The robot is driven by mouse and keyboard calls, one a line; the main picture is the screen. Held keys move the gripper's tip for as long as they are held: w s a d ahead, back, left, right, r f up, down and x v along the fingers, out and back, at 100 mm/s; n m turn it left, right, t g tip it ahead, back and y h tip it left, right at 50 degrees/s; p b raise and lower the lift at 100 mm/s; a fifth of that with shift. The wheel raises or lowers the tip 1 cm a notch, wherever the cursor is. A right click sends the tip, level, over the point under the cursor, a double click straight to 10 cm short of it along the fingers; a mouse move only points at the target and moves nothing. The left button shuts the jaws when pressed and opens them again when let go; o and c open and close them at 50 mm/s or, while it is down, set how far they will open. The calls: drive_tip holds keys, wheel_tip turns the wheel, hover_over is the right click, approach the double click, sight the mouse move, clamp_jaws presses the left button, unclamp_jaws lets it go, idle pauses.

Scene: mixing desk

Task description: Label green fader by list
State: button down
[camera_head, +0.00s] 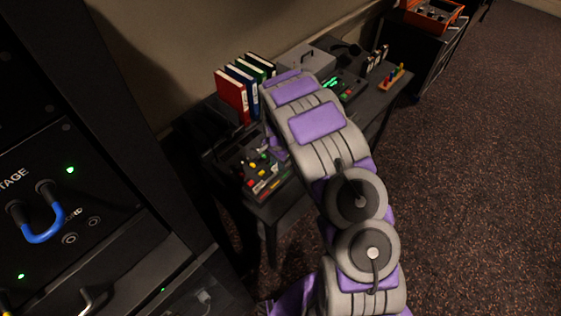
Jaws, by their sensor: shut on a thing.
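The mixing panel (256,188) with red, yellow and green controls sits at the near left of the dark desk. A green control (264,157) shows at its far part, but I cannot tell whether it is the green fader. My arm reaches over the desk from the lower right. My gripper (277,146) shows only as a small purple part beside the panel, partly behind my arm. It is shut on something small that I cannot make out. Its fingertips and their distance from the panel are hidden. I cannot make out a label or a readable list.
Red, blue and green binders (243,85) stand at the back against the wall. A dark equipment rack (120,180) fills the left. Open carpet lies right.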

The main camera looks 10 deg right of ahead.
drive_tip(key=shift+a+f, duration=0.1)
drive_tip(key=shift+a, duration=0.15)
drive_tip(key=c, duration=1.3)
unclamp_jaws()
drive_tip(key=shift+d, duration=0.15)
drive_tip(key=shift+c, duration=0.2)
drive_tip(key=o, duration=0.4)
drive_tip(key=shift+d, duration=0.7)
drive_tip(key=shift+a, duration=0.35)
drive_tip(key=shift+a+r, duration=0.2)
drive_tip(key=shift+r, duration=0.15)
drive_tip(key=r, duration=0.5)
drive_tip(key=r+p, duration=0.1)
drive_tip(key=r, duration=0.5)
drive_tip(key=d+r+p, duration=0.1)
drive_tip(key=r, duration=0.4)
drive_tip(key=shift+r, duration=0.35)
